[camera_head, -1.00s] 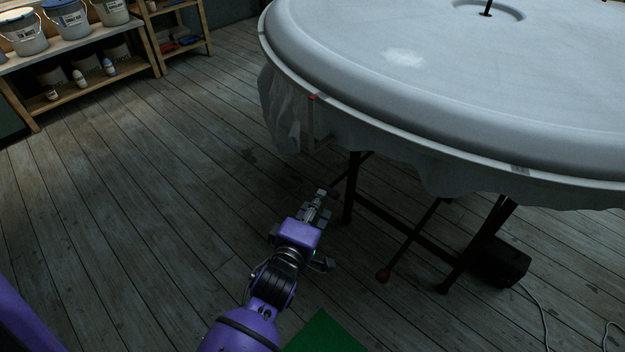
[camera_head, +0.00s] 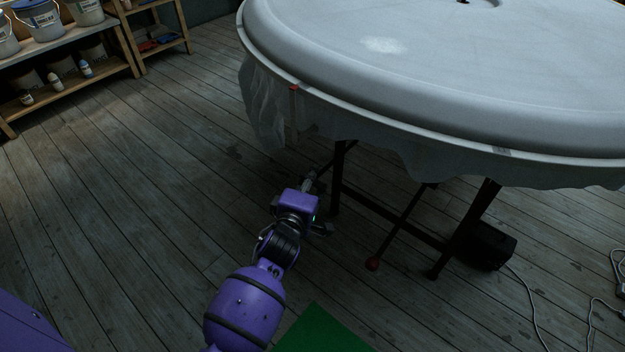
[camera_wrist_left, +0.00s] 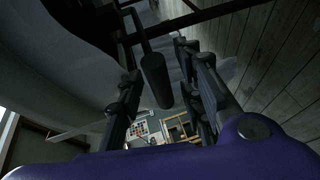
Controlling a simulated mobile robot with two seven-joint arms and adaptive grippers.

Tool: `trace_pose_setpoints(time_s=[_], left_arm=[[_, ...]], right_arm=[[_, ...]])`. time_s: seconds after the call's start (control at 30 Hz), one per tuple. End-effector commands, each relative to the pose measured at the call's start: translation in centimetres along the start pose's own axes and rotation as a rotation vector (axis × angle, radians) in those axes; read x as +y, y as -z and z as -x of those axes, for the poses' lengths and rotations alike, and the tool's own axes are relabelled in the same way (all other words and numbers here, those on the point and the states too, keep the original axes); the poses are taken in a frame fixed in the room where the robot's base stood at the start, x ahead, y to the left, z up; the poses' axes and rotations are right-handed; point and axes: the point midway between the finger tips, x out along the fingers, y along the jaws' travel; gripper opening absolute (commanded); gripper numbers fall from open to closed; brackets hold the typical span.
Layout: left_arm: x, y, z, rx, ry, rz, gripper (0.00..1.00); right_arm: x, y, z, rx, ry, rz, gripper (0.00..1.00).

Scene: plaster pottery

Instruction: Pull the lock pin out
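A dark cylindrical handle (camera_wrist_left: 157,80) on a thin bent rod shows in the left wrist view and appears to be the lock pin. It lies in the gap between the fingers of my left gripper (camera_wrist_left: 154,62), which are spread on either side, with space visible around it. In the head view, my left gripper (camera_head: 312,182) is low beside the leg of the round table (camera_head: 337,180), under the edge of the white top. The pin cannot be made out there. My right gripper is not in view.
The large round white top (camera_head: 430,75) with hanging plastic sheeting (camera_head: 262,110) overhangs the area. A black box (camera_head: 487,251) with a cable and a green mat (camera_head: 322,332) are on the floor. A shelf (camera_head: 60,48) stands back left.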

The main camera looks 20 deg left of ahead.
Motion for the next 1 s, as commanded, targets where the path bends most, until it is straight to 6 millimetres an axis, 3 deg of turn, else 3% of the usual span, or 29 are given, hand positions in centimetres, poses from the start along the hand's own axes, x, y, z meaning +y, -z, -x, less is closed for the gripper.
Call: trace_pose_setpoints(time_s=[0.03,0.27,0.53,0.8,1.0], left_arm=[[0.0,0.0,0.0,0.0,0.0,0.0,0.28],[0.0,0.0,0.0,0.0,0.0,0.0,0.0],[-0.1,0.0,0.0,0.0,0.001,-0.002,0.0],[-4.4,-0.3,-0.6,0.001,0.009,-0.003,0.0],[-4.8,-0.3,-0.7,0.002,0.008,-0.007,0.0]], right_arm=[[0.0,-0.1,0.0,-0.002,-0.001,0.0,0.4],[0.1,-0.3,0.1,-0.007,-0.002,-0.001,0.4],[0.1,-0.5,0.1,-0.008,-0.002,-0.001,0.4],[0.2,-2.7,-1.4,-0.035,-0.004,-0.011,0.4],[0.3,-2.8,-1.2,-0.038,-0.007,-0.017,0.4]])
